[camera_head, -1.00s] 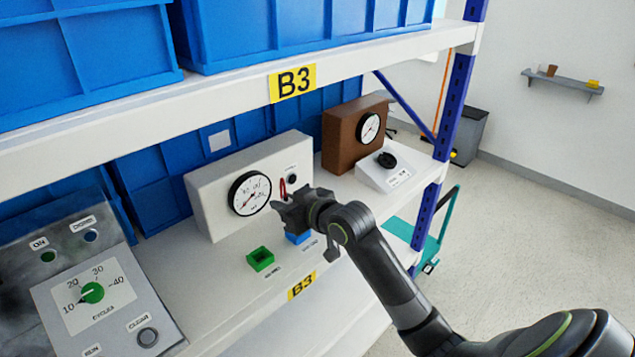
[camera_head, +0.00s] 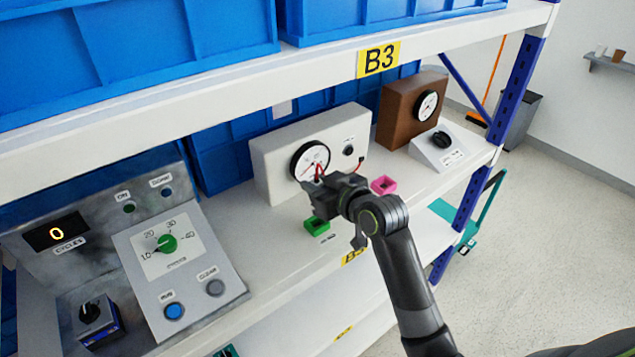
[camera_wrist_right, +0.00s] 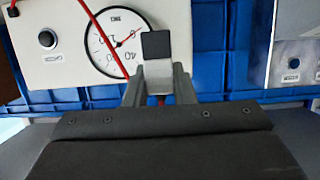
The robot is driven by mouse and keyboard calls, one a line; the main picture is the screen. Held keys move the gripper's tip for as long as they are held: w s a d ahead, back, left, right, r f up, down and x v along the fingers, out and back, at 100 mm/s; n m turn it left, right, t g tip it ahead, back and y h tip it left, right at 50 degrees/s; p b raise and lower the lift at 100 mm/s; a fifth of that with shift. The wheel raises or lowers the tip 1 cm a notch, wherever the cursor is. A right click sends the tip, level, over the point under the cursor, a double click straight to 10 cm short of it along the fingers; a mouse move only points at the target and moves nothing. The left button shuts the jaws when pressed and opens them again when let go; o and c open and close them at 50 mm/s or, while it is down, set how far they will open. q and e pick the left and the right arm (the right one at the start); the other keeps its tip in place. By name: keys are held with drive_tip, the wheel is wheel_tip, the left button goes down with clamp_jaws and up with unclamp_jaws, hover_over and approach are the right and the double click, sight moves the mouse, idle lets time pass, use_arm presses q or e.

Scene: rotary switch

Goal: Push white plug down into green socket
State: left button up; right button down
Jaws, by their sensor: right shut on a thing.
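The green socket (camera_head: 317,226) sits on the shelf in the head view, just below and in front of my right gripper (camera_head: 318,200). The right gripper is shut on the white plug, which shows between its fingers in the right wrist view (camera_wrist_right: 158,72) with a dark square face above it. In the head view the plug is hidden by the gripper, so I cannot tell whether it touches the socket. A red cable (camera_wrist_right: 103,32) runs near the plug in the wrist view. My left gripper is not in view.
A white gauge box (camera_head: 275,165) stands behind the gripper. A pink socket (camera_head: 384,185) lies to its right, and a brown gauge box (camera_head: 396,115) further right. A control panel (camera_head: 165,245) stands at left. The upper shelf edge (camera_head: 310,75) runs overhead.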

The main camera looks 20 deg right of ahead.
drive_tip(key=shift+f+b, duration=0.5)
drive_tip(key=shift+f, duration=0.05)
wheel_tip(320, 180, down, 4)
drive_tip(key=b, duration=0.3)
drive_tip(key=shift+f, duration=0.35)
drive_tip(key=shift+p, duration=0.65)
idle(0.9)
drive_tip(key=shift+f+b, duration=1.1)
drive_tip(key=shift+f, duration=0.55)
drive_tip(key=c, duration=1.1)
unclamp_jaws()
drive_tip(key=b+v, duration=0.2)
drive_tip(key=v, duration=1.5)
drive_tip(key=shift+s+d+r, duration=0.1)
drive_tip(key=shift+s+r, duration=0.05)
drive_tip(key=shift+s, duration=0.1)
